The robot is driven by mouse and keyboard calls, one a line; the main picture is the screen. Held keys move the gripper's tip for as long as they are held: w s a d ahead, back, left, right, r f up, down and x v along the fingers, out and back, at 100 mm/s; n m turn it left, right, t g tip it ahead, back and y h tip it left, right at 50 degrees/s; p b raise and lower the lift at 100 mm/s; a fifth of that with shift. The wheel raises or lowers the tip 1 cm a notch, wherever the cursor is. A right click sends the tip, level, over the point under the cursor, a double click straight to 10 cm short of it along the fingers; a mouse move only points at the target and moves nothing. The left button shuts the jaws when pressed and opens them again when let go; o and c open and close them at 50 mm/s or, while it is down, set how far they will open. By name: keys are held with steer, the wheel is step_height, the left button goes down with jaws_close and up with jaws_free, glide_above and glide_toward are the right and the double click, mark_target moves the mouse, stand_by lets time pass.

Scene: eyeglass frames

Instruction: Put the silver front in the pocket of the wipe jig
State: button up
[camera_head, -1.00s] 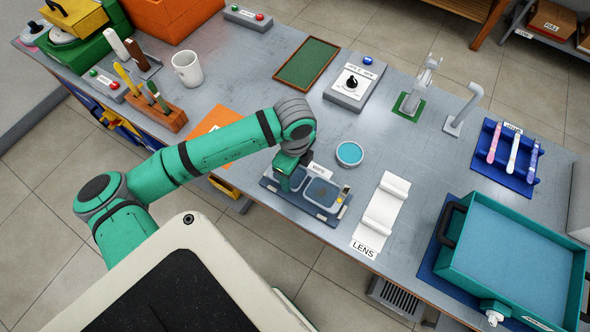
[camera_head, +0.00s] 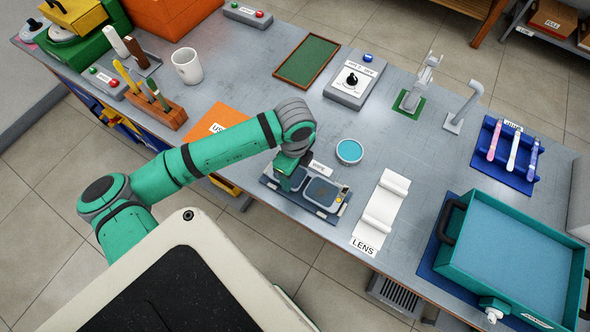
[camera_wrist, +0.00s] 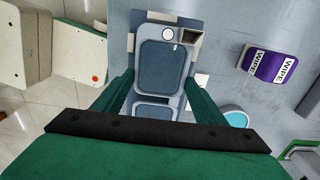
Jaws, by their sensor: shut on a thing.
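The wipe jig (camera_head: 330,215) is a dark blue-grey plate with two rounded pads, on the near edge of the table. It also shows in the wrist view (camera_wrist: 188,22), between and beyond my fingers. The silver front (camera_wrist: 160,98) appears as a light grey two-rim outline around the pads in the wrist view. My gripper (camera_wrist: 160,103) is shut on it, with one green finger on each side. In the head view my gripper (camera_head: 290,172) points down over the jig's left part and hides some of it. I cannot tell whether the front is fully seated in the pocket.
A round cyan dish (camera_head: 349,151) stands just behind the jig. A white roll (camera_head: 383,213) lies to its right, then a teal tray (camera_head: 515,255). An orange sheet (camera_head: 220,122) lies left. A purple WIPE block (camera_wrist: 268,65) shows in the wrist view.

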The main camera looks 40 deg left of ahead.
steer(key=shift+f, duration=1)
steer(key=o, duration=1.2)
steer(key=shift+w+r, duration=0.15)
steer(key=shift+r, duration=0.2)
step_height(320, 180, up, 10)
steer(key=shift+r, duration=0.1)
